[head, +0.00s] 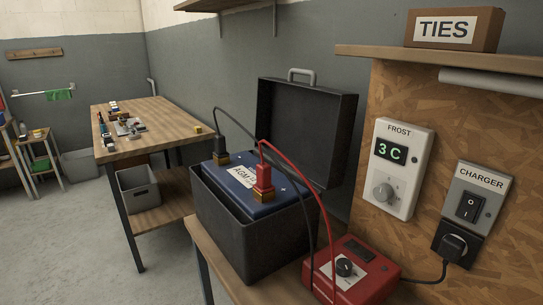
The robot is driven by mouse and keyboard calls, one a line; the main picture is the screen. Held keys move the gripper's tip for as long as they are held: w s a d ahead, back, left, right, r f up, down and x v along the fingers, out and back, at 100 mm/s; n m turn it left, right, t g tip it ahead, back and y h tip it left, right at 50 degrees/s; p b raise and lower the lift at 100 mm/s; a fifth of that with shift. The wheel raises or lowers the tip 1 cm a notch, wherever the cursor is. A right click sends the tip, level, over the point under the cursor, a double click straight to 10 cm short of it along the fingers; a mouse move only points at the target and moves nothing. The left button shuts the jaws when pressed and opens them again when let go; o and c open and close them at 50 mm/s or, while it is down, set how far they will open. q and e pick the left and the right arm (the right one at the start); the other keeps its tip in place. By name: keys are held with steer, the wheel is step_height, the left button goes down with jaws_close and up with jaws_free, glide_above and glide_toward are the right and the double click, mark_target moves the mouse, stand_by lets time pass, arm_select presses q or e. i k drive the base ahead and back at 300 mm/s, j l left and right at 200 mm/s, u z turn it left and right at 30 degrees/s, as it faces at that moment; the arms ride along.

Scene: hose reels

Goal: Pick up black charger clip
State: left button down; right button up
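The black charger clip (220,146) is at the brass terminal (221,159) on the back left of the blue battery (240,177). A black cable arcs from it to the right and down towards the red charger (353,269). The red clip (263,175) is at the nearer brass terminal (263,195), with a red cable running down to the charger. The battery sits inside an open black box (262,240) with its lid raised. Neither of my grippers is in view.
The box and charger stand on a wooden bench (208,245) against a chipboard panel (398,92). The panel holds a frost thermostat (397,168) and a charger switch (469,207). A wooden table (168,131) with small items stands at left. Both cables arch above the box.

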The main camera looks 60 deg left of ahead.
mark_target(221, 152)
steer(key=u, duration=2.25)
